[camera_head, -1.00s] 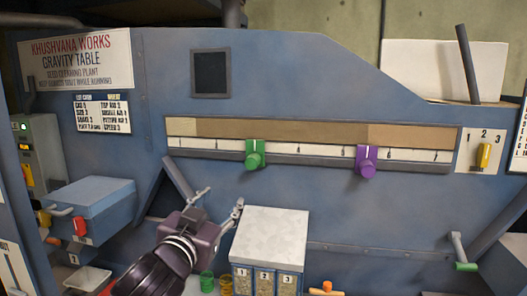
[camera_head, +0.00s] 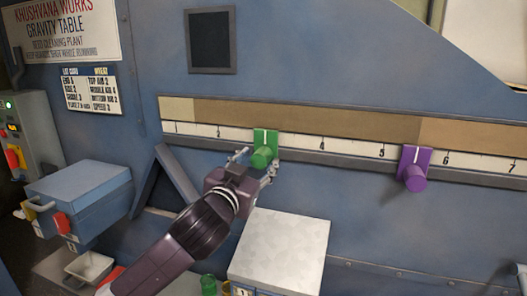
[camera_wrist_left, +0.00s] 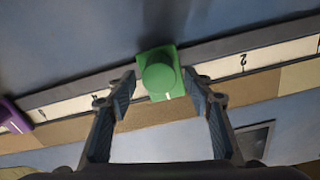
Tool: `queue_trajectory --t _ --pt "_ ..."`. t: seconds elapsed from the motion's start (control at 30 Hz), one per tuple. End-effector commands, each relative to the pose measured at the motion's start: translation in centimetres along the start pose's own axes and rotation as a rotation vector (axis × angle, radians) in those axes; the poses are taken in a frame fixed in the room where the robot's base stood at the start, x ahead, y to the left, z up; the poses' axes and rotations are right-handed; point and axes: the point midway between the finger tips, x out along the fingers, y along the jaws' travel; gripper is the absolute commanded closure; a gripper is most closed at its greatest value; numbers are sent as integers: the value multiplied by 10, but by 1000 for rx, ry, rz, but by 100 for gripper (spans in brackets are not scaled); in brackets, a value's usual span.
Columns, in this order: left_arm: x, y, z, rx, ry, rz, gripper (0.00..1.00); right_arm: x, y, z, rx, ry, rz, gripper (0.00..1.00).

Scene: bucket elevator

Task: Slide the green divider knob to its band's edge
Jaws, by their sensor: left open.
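The green divider knob (camera_head: 263,155) sits on the white numbered scale (camera_head: 335,148), between the marks 2 and 4. Above the scale runs a coloured strip (camera_head: 310,119), light tan at the left, browner in the middle and lighter again at the right. The green knob is under the brown middle part, right of its left edge. My left gripper (camera_head: 256,163) is open at the green knob. In the left wrist view the knob (camera_wrist_left: 159,74) lies between the open fingers (camera_wrist_left: 162,80), with small gaps on both sides. My right gripper is not in view.
A purple knob (camera_head: 413,169) sits on the same scale to the right, between 5 and 6. Below are a light-topped box (camera_head: 279,246) and, at the left, a blue box (camera_head: 78,200) with a red part. The scale left of the green knob is clear.

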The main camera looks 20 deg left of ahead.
Motion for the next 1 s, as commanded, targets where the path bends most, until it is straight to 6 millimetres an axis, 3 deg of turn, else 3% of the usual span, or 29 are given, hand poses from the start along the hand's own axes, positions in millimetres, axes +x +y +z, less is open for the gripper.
queue_trajectory --t 0.1,0.3,0.63,1.0 --pt "18 -1 -2 -1 -3 0 53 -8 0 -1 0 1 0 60" --pt "35 0 0 0 -1 0 53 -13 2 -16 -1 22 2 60" --pt "38 0 0 -1 0 1 53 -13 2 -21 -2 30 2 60" --pt "37 0 0 0 -1 0 94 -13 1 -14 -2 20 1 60"
